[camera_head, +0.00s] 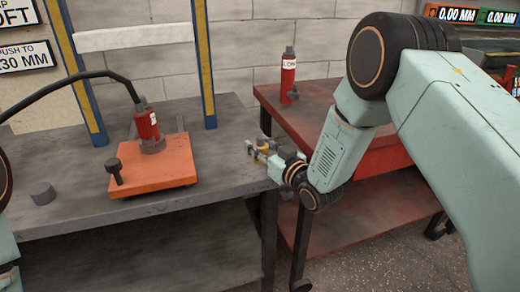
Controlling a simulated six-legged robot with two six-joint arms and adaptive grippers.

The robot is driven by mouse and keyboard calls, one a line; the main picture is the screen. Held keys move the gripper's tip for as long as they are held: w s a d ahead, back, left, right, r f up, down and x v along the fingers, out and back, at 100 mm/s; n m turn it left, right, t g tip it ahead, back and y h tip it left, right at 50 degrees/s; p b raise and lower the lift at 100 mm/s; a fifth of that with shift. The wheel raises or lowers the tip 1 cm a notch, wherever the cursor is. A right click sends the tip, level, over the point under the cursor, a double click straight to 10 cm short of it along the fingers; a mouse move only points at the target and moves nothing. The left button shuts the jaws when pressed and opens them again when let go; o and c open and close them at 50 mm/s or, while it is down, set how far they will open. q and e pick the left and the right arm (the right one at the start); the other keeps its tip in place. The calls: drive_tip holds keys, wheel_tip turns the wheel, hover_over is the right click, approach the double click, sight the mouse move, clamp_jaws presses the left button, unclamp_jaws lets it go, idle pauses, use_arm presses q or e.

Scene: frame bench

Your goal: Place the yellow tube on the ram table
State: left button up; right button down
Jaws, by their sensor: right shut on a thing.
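My right gripper (256,147) is shut on a small yellow piece, which looks like the yellow tube (265,143). The fingers hide much of it. The gripper is over the right end of the grey bench, near the gap to the red bench. An orange plate (176,178), which looks like the ram table, lies on the grey bench to the left of the gripper. A red ram (147,125) with a black hose stands upright at its back. A dark knobbed post stands at its front left corner. My left gripper is out of view.
The grey bench (75,213) carries a dark short cylinder (42,193) at the left. Blue and yellow frame posts (205,65) rise behind the plate. A red bottle (288,78) stands on the red bench (312,115). The plate's front right is clear.

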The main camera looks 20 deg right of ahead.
drive_tip(key=shift+r, duration=0.15)
drive_tip(key=c, duration=0.8)
unclamp_jaws()
drive_tip(key=shift+f, duration=0.2)
drive_tip(key=shift+c, duration=0.2)
